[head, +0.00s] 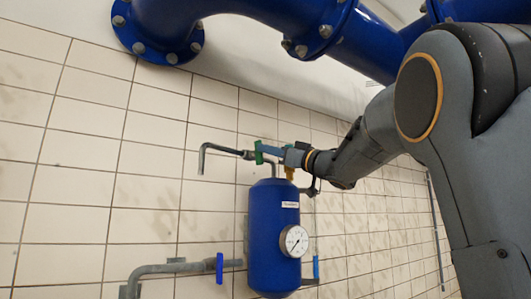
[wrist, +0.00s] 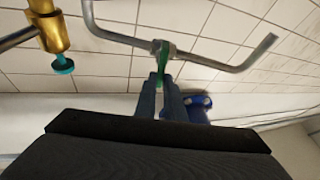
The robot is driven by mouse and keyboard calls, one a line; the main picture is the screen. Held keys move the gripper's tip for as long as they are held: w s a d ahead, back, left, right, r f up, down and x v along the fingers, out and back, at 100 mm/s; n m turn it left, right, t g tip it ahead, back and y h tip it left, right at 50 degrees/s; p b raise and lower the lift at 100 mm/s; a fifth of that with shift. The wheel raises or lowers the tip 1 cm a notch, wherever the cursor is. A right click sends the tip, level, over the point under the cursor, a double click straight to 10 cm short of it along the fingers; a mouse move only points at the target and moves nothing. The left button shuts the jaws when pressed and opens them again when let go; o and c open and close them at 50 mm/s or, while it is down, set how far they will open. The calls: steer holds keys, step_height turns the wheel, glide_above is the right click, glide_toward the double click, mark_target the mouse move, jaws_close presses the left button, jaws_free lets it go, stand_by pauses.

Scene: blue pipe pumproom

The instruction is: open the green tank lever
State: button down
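The green tank lever (head: 258,152) is a thin green handle on the grey pipe above the blue tank (head: 270,225). In the wrist view the green lever (wrist: 162,62) hangs from the pipe fitting, its end between my fingertips. My gripper (head: 283,155) reaches in from the right in the head view. In the wrist view the two blue-grey fingers of my gripper (wrist: 160,84) stand close together, one on each side of the lever, and look shut on it. The lever's tip is partly hidden by the fingers.
A pressure gauge (head: 294,241) sits on the tank. Blue levers (head: 220,268) and (head: 316,268) flank its lower part. A brass valve (wrist: 48,28) with a teal knob (wrist: 62,64) is near my gripper. Large blue pipes (head: 260,12) run above. The tiled wall (head: 95,150) is behind.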

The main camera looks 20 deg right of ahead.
step_height(320, 180, up, 5)
steer(key=s+p, duration=0.1)
steer(key=p, duration=0.3)
steer(key=n+h+b, duration=0.7)
steer(key=n+b, duration=0.8)
steer(key=b, duration=0.4)
glide_toward(260, 157)
steer(key=s+a, duration=0.4)
steer(key=s, duration=0.1)
steer(key=w+p, duration=0.1)
steer(key=p, duration=0.3)
steer(key=w+p, duration=0.1)
steer(key=p, duration=0.3)
steer(key=shift+w+a+g, duration=0.1)
steer(key=shift+a+g, duration=0.3)
steer(key=shift+m, duration=0.3)
steer(key=w+p, duration=0.1)
steer(key=w, duration=0.7)
steer(key=shift+w, duration=0.35)
steer(key=shift+w+d+r, duration=0.15)
steer(key=shift+w+d, duration=0.25)
steer(key=shift+d, duration=0.05)
